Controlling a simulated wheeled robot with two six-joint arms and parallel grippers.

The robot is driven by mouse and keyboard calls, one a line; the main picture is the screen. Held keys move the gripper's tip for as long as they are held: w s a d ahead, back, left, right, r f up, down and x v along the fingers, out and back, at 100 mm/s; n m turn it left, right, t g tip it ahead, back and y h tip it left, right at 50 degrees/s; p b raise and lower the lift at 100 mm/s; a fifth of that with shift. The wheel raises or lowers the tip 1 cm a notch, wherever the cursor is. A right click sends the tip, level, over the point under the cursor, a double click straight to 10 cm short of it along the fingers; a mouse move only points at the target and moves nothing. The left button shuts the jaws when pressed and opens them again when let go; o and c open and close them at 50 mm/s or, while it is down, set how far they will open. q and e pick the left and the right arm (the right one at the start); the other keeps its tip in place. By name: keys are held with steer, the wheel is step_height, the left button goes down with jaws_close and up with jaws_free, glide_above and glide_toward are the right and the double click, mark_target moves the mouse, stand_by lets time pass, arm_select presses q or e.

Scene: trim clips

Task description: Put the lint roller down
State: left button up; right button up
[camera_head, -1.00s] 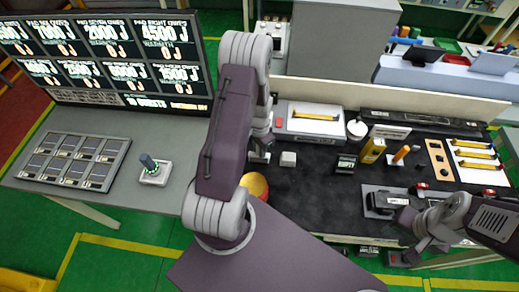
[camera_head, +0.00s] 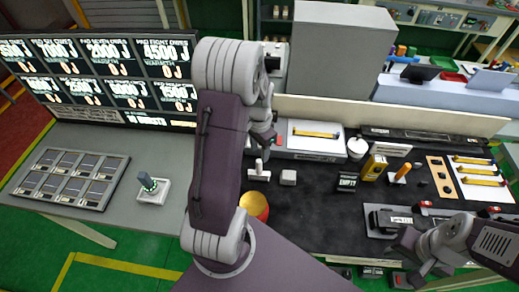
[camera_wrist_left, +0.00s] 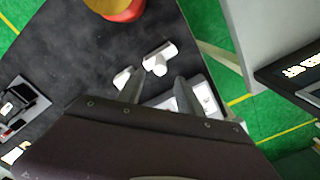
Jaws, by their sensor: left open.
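The lint roller, a white T-shaped piece (camera_head: 258,172), lies on the black mat (camera_head: 315,215) in the head view. In the left wrist view the lint roller (camera_wrist_left: 159,58) lies just beyond my fingertips, apart from them. My left gripper (camera_wrist_left: 157,90) is open and empty. In the head view my left gripper (camera_head: 264,138) is behind the lint roller, partly hidden by my own arm. My right gripper (camera_head: 418,256) is at the lower right, over the mat's front edge; its jaw opening is unclear.
The mat's front middle is clear.

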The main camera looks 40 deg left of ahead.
arm_select(q)
steer(key=shift+r, duration=0.7)
steer(key=s+d+r+n+t, duration=0.1)
steer(key=s+d+n, duration=0.1)
steer(key=s+d, duration=0.35)
steer(key=s+d+r+n, duration=0.1)
steer(key=s+d, duration=0.2)
steer(key=d, duration=0.5)
steer(key=f+b, duration=0.5)
steer(key=shift+w+a+f, duration=0.1)
steer(key=shift+a+f, duration=0.05)
steer(key=shift+a, duration=0.1)
